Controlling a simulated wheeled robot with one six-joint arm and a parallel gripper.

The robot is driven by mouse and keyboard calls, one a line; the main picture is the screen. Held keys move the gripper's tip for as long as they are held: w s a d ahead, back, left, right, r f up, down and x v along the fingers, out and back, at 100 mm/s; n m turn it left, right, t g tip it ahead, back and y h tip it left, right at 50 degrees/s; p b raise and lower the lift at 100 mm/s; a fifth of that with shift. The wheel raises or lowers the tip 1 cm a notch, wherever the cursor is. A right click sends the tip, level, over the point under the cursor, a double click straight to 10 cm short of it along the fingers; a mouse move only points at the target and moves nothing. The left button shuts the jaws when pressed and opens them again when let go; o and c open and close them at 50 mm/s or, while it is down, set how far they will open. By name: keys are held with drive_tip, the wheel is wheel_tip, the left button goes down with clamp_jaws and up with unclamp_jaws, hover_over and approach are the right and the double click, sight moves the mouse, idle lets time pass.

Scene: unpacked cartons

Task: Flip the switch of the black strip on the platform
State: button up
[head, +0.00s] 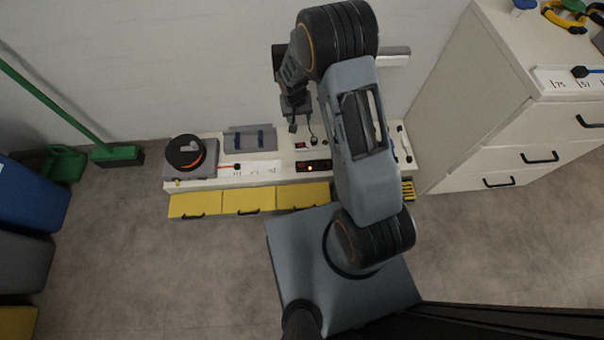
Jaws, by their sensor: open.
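The black strip (313,166) lies on the white platform (206,184), left of my arm. A small orange-red light or switch glows near its middle; its exact position is too small to tell. My gripper (293,124) is open and points down above the back edge of the platform, behind the strip in the picture and apart from it. I see nothing between its fingers.
A small dark red-marked piece (300,146) and a black corded plug (314,141) lie behind the strip. A black disc (184,152) sits at the platform's left end. Yellow drawers (248,200) front the platform; a white cabinet (480,130) stands right.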

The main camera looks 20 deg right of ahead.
drive_tip(key=b, duration=0.5)
approach(302, 165)
drive_tip(key=shift+g, duration=0.4)
drive_tip(key=f+b, duration=0.4)
drive_tip(key=f, duration=0.1)
drive_tip(key=d+f+b, duration=0.1)
drive_tip(key=f+b, duration=0.1)
drive_tip(key=f, duration=0.1)
drive_tip(key=shift+w, duration=0.15)
